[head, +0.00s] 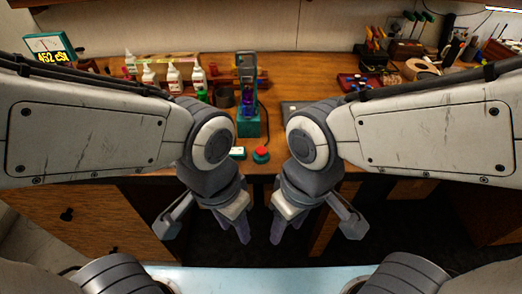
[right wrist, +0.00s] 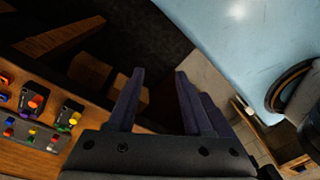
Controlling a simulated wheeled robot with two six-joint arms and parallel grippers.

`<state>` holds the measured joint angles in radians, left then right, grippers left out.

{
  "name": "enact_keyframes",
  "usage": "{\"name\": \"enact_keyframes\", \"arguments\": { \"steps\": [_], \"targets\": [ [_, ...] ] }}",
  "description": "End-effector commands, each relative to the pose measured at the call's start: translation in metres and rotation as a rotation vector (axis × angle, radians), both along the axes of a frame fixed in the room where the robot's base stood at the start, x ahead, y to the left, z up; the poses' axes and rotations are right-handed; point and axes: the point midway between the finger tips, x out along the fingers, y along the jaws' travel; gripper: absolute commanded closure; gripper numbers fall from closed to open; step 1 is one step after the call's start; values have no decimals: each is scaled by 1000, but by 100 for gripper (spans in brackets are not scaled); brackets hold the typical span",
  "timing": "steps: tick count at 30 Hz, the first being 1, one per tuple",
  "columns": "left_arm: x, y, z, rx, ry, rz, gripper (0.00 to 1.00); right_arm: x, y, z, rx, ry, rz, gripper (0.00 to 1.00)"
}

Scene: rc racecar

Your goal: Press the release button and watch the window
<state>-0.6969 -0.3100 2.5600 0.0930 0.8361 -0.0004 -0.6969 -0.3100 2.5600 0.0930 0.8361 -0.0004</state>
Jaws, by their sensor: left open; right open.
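A red round button (head: 261,155) on a small teal base sits near the front edge of the bench, centre. Just behind it stands a tall teal and grey device (head: 248,110) with a dark blue part in its upright frame; I cannot make out a window in it. My left gripper (head: 238,230) and right gripper (head: 279,230) hang in front of the bench edge, pointing down, apart from the button. Both are empty. In the right wrist view, the right gripper's two dark fingers (right wrist: 160,75) are spread with nothing between them.
A small green box with a pale face (head: 237,152) lies left of the button. Tools and a tape roll (head: 421,68) are at right. A dark flat plate (head: 295,108) lies right of the device.

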Motion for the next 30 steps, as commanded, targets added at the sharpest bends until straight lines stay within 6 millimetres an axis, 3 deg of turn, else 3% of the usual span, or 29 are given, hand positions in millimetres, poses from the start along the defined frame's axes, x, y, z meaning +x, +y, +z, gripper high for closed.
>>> {"name": "enact_keyframes", "arguments": {
  "steps": [10,14,30],
  "targets": [
    [0,0,0,0,0,0,55,0,0,0,0,0,0,50],
    [0,0,0,0,0,0,55,0,0,0,0,0,0,100],
    [0,0,0,0,0,0,55,0,0,0,0,0,0,100]
  ]
}}
